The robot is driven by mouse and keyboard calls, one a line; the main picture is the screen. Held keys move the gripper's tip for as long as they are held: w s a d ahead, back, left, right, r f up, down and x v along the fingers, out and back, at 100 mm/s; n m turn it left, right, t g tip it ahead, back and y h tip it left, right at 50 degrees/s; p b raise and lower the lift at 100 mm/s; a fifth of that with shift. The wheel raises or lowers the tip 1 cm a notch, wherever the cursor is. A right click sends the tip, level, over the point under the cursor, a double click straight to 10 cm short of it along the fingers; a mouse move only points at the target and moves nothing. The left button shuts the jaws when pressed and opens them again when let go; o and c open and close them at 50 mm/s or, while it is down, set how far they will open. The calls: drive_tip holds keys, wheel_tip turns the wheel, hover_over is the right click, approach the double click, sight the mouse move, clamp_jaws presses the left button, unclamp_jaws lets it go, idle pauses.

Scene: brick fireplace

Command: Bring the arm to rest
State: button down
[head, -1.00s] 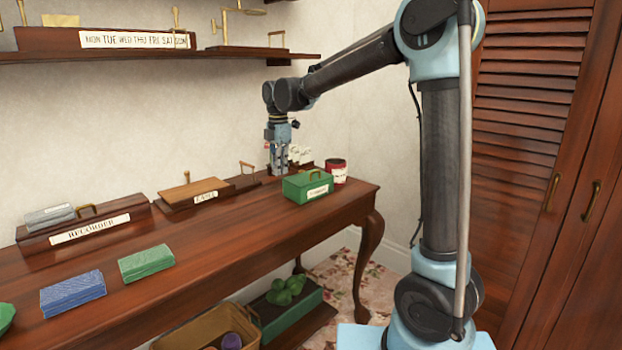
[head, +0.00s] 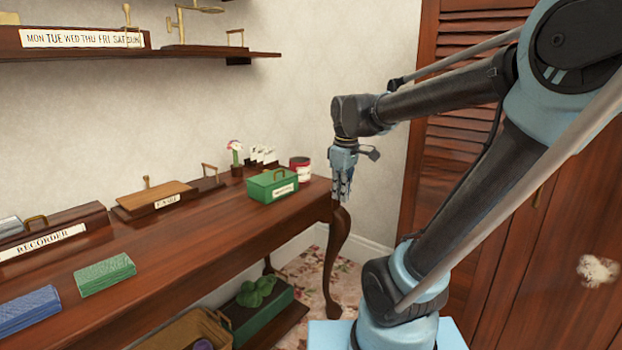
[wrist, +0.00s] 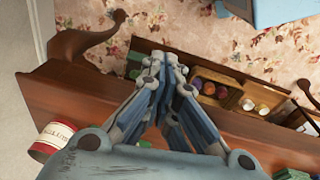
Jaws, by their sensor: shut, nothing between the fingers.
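My gripper (head: 342,192) points down beside the right end of the wooden table (head: 165,285) in the head view, clear of the tabletop. Its fingers are together and empty. My arm reaches up and over from the right. In the wrist view my gripper (wrist: 170,75) also shows with its fingers closed, above the table's edge and the patterned floor. The fingertips touch nothing that I can see.
A green box (head: 272,185) and a red-and-white tin (head: 300,169) stand near the table's right end. Wall shelves (head: 150,56) hang at upper left. A louvred door (head: 455,110) stands behind my arm. A green planter (head: 262,318) sits on the lower shelf.

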drive_tip(key=s+d+f+m, duration=1)
drive_tip(key=s+f+m, duration=0.1)
drive_tip(key=s+f, duration=0.1)
drive_tip(key=shift+s+f+t, duration=0.4)
drive_tip(key=shift+s, duration=0.35)
